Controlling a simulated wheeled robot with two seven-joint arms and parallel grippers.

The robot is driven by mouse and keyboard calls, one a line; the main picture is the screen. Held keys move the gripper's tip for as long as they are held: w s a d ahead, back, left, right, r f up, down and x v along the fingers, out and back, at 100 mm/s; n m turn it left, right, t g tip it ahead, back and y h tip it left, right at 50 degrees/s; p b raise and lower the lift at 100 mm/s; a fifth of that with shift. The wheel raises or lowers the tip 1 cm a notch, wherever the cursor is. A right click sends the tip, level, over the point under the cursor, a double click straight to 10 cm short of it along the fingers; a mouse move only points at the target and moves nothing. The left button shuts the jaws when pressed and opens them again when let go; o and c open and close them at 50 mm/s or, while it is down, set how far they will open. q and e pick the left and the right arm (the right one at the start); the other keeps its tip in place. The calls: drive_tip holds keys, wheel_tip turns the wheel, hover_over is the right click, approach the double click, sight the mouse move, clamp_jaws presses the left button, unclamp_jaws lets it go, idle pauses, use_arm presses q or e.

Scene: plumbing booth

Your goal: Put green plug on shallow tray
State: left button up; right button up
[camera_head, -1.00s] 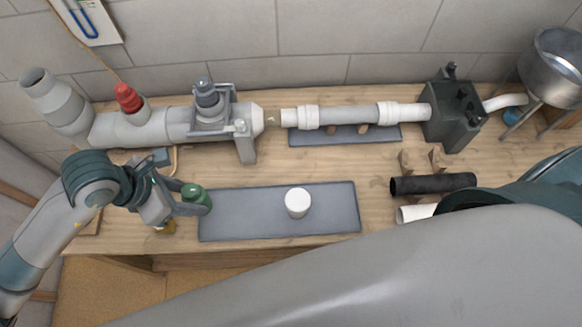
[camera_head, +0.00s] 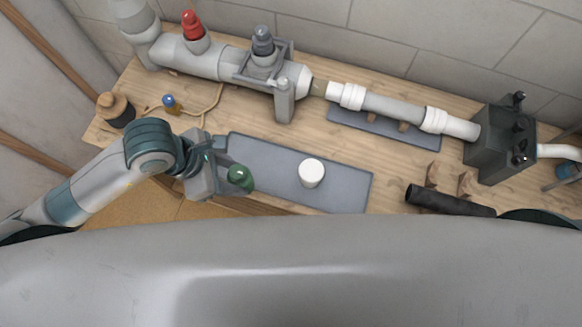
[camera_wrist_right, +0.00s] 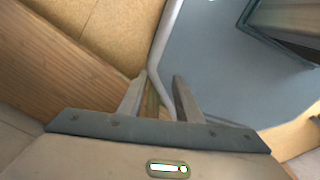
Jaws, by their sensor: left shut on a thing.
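The green plug (camera_head: 240,178) is in the jaws of my left gripper (camera_head: 230,177), which is shut on it. In the head view they overlap the left end of the shallow grey tray (camera_head: 270,157); I cannot tell whether the plug touches it. The gripper hides part of the tray's left end. A white cap (camera_head: 312,172) stands near the tray's middle. My right gripper (camera_wrist_right: 160,82) shows only in the right wrist view; its two fingers are apart, with nothing seen held between them.
A grey pipe assembly with a red plug (camera_head: 193,28) and a grey plug (camera_head: 263,42) runs along the back. A second tray (camera_head: 385,128) lies under the white pipe. A black tube (camera_head: 450,202) lies at the right. The tray's right part is clear.

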drive_tip(key=shift+d, duration=0.1)
